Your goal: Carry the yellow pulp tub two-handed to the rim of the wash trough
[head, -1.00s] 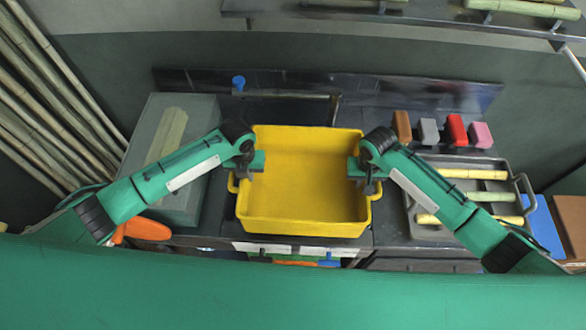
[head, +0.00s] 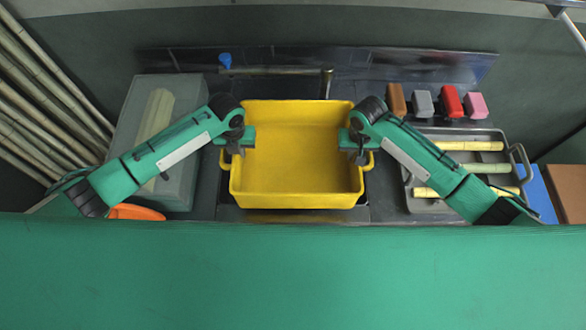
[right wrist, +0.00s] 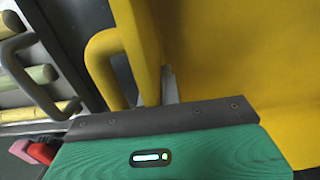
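The yellow tub (head: 300,200) sits upright and looks empty, in the middle of the counter in front of the tap. It covers most of what is under it, so I cannot tell whether it rests there or hangs just above. My left gripper (head: 236,150) is at its left side by the left handle. My right gripper (head: 360,155) is at its right side by the right handle (right wrist: 104,65). In the right wrist view a grey finger lies against the tub wall near the gripper's middle, so it looks shut on the tub. The left fingertips are mostly hidden; that side looks the same.
A blue-topped tap (head: 225,62) stands behind the tub. At right are a grey tray (head: 428,206) with cane pieces and several coloured blocks (head: 449,102). At left are a grey-green box (head: 190,95), an orange object (head: 135,212) and leaning canes (head: 40,90).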

